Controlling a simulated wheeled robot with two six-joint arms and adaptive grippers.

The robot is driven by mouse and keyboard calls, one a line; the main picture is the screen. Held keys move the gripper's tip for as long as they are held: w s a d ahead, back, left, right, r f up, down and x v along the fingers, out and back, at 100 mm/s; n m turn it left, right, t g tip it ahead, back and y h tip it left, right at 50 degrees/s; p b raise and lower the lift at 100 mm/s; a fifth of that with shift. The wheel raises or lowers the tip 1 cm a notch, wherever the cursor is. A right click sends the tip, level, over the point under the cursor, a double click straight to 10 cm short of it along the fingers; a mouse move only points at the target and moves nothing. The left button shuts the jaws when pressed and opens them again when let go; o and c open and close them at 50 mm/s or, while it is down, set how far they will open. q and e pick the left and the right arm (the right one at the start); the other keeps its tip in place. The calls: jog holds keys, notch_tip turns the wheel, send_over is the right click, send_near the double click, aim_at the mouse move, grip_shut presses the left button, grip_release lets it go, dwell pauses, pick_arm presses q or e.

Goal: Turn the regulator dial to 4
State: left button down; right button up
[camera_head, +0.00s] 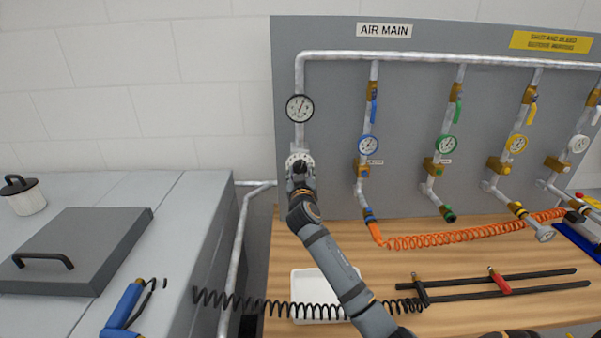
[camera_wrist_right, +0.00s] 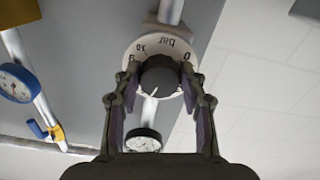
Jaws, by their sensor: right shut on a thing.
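The regulator dial shows in the right wrist view as a dark round knob (camera_wrist_right: 159,76) in front of a white scale plate (camera_wrist_right: 151,48) marked "bar" with a few numbers. In the head view the white scale plate (camera_head: 299,159) sits on the grey pipe below a round gauge (camera_head: 300,108). My right gripper (camera_wrist_right: 160,84) is shut on the knob, one finger on each side; in the head view my right gripper (camera_head: 300,180) covers most of it. The knob's pointer setting cannot be read clearly. My left gripper is not in view.
Blue (camera_head: 368,145), green (camera_head: 447,144) and yellow (camera_head: 516,144) gauges on branch pipes stand to the right. A grey lidded box (camera_head: 80,245) is at left.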

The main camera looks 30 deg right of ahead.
jog(key=n+p, duration=0.1)
jog(key=n, duration=0.4)
jog(key=shift+d+r, duration=0.1)
jog(key=shift+s+n+p, duration=0.1)
jog(key=shift+n+p, duration=0.8)
jog(key=shift+n, duration=1.2)
jog(key=o, duration=1.2)
jog(key=shift+c, duration=0.2)
jog(key=v, duration=1.2)
